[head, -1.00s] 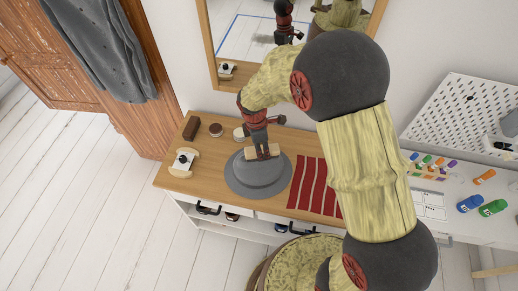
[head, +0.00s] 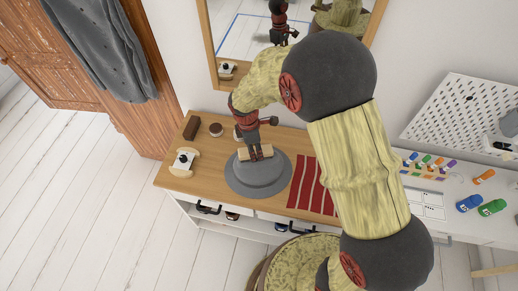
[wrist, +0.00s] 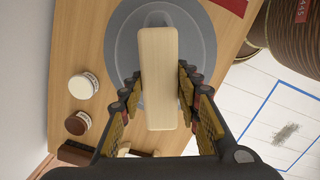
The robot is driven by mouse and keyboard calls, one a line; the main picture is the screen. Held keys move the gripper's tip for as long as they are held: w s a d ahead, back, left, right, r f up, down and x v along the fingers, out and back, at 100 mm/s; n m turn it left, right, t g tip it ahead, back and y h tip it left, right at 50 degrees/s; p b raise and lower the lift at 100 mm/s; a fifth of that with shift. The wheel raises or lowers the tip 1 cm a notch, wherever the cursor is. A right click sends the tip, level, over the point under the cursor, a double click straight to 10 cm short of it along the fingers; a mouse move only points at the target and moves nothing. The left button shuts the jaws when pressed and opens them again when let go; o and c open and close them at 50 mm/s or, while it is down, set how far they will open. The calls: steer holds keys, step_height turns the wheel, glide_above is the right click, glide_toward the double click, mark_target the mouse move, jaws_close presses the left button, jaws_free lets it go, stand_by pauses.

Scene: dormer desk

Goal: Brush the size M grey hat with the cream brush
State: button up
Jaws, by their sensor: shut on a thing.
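The grey hat (head: 258,184) lies crown up on the wooden dresser top, its round brim flat. The cream brush (wrist: 158,80) is a pale block in the wrist view, over the hat. My gripper (head: 256,153) is shut on the brush, a finger on each long side, and holds it level over the hat's crown. The brush's underside is hidden, so I cannot tell whether it touches the hat. No size mark on the hat can be read. The hat also shows in the wrist view (wrist: 202,60).
A dark brown block (head: 190,127), a round jar (head: 215,129) and a cream stand with a black knob (head: 183,161) are on the dresser's left. A striped red cloth (head: 314,185) lies right of the hat. A mirror (head: 212,60) stands behind.

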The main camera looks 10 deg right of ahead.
mark_target(265, 149)
steer(key=shift+a, duration=0.6)
steer(key=shift+s+d+f, duration=0.1)
steer(key=shift+d+f, duration=0.05)
steer(key=shift+d, duration=1)
steer(key=shift+d+p, duration=0.55)
steer(key=shift+d, duration=0.55)
steer(key=shift+a+r, duration=0.2)
steer(key=shift+a, duration=0.95)
steer(key=shift+a+f, duration=0.15)
steer(key=shift+a, duration=0.9)
steer(key=shift+d, duration=0.1)
steer(key=shift+d+p, duration=0.4)
steer(key=shift+d, duration=0.6)
